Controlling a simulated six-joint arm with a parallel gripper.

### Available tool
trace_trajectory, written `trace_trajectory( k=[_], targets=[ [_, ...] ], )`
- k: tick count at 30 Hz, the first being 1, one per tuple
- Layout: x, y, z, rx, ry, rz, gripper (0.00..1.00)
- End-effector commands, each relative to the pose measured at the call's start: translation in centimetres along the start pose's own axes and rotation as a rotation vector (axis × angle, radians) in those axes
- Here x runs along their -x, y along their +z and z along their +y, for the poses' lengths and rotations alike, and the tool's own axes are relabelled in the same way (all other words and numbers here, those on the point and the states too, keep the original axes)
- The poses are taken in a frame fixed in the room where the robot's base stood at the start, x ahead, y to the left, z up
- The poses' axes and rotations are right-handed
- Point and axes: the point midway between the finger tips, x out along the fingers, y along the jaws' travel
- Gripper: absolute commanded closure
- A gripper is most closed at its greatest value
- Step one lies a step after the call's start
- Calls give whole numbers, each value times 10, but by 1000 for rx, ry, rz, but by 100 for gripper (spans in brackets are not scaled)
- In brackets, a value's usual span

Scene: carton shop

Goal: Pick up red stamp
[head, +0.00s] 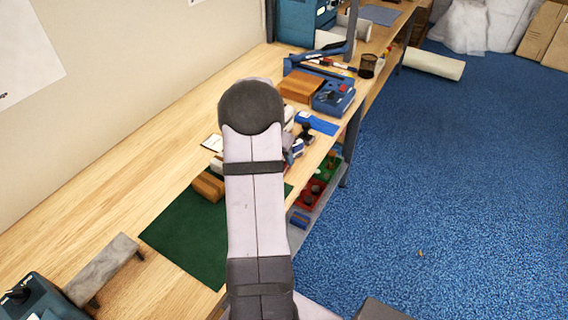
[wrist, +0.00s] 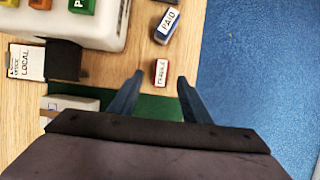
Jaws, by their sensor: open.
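The red stamp (wrist: 161,72) lies on the wooden bench just beyond the edge of the green mat, its white label facing up, in the wrist view. My gripper (wrist: 160,78) is open, with its two blue fingers apart and the stamp showing between and just ahead of the tips. Nothing is held. The height of the fingers above the stamp is hard to tell. In the head view my arm hides the stamp and the gripper.
A blue stamp marked PAID (wrist: 166,26) lies just beyond the red one. A white tray (wrist: 112,42) with several stamps is at upper left. A LOCAL card (wrist: 27,62) lies further left. The green mat (head: 183,232) is on the bench (head: 110,185). The bench edge is right.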

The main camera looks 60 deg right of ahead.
Motion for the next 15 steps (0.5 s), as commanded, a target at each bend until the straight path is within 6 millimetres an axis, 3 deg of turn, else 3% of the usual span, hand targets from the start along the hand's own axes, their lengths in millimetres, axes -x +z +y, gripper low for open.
trace_trajectory(
  k=[7, 15],
  targets=[
    [-5, 1, 0, -1, 0, 0, 56],
    [-33, 2, -2, -2, -1, 2, 56]
  ],
)
